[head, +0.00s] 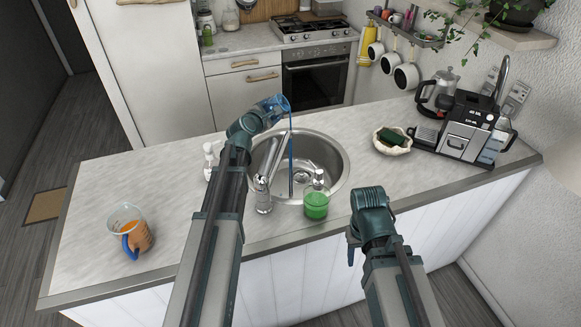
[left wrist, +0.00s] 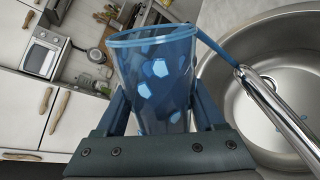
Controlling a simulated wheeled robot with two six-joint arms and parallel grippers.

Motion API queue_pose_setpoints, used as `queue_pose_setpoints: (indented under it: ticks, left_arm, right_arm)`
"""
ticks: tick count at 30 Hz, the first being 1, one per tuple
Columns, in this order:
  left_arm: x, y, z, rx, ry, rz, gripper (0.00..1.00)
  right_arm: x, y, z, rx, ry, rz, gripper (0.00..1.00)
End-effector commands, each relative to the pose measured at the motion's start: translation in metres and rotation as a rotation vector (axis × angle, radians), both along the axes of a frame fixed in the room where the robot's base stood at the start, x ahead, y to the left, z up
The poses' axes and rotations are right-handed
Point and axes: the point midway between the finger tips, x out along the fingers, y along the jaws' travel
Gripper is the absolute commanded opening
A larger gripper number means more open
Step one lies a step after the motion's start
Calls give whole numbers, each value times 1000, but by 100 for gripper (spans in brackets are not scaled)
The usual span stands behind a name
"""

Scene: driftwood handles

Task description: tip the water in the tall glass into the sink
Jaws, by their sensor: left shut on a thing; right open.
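The tall glass (head: 270,107), blue and patterned, is tilted over the far left rim of the round steel sink (head: 338,164). My left gripper (head: 254,119) is shut on it. In the left wrist view the glass (left wrist: 155,85) sits between the two fingers (left wrist: 160,115). A blue stream of water (head: 291,150) runs from its lip down into the sink, passing by the tap (head: 272,165). A few blue drops lie in the sink (left wrist: 225,100) in the left wrist view. My right gripper (head: 352,250) is empty and open, in front of the counter's near edge; its fingers are partly hidden.
A green soap bottle (head: 316,203) stands at the sink's near edge, and a white bottle (head: 209,158) at its left. A measuring jug with orange liquid (head: 134,238) stands at the left. A sponge dish (head: 391,145) and coffee machine (head: 465,130) stand right. The counter's left is mostly clear.

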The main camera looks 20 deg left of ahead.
Motion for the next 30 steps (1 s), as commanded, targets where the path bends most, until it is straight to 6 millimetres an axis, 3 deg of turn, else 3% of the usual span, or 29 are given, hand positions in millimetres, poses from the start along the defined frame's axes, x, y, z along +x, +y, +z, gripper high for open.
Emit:
queue_pose_setpoints:
  ticks: [30]
  left_arm:
    - [0,1,4,56,11,0,0]
  right_arm:
    - [0,0,7,0,0,0,50]
